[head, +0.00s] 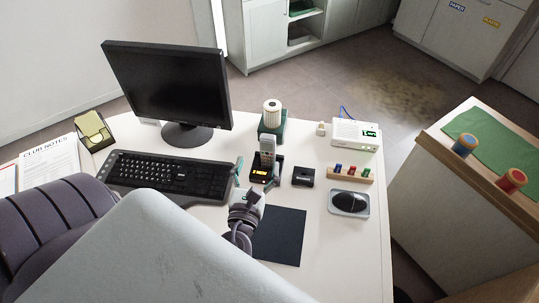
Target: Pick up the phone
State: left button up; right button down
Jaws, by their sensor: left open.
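The phone (267,150) is a grey cordless handset standing upright in a black dock (260,174) with an orange lit display, on the white desk. My left gripper (254,196) is open, just in front of the dock on the near side, pointing toward it. The gripper looks empty, and it seems apart from the phone. My own arm hides part of the near desk. My right gripper is not seen.
A monitor (168,85) and a black keyboard (165,177) stand to the left. A green holder with a white roll (272,112) stands behind the phone. A dark mat (283,237) lies nearer.

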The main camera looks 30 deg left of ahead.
pick_arm(q)
jog(key=b, duration=0.8)
send_near(267, 148)
jog(key=p+x, duration=0.1)
jog(key=x, duration=0.4)
jog(key=shift+w+f+p, duration=0.15)
jog(key=shift+w+p, duration=0.15)
jog(key=shift+p, duration=0.1)
jog(key=p+x, duration=0.1)
jog(key=x, duration=0.4)
jog(key=shift+w+a, duration=0.15)
jog(key=shift+a, duration=0.05)
jog(key=shift+w+a, duration=0.1)
jog(key=shift+w, duration=0.15)
jog(key=c, duration=1.4)
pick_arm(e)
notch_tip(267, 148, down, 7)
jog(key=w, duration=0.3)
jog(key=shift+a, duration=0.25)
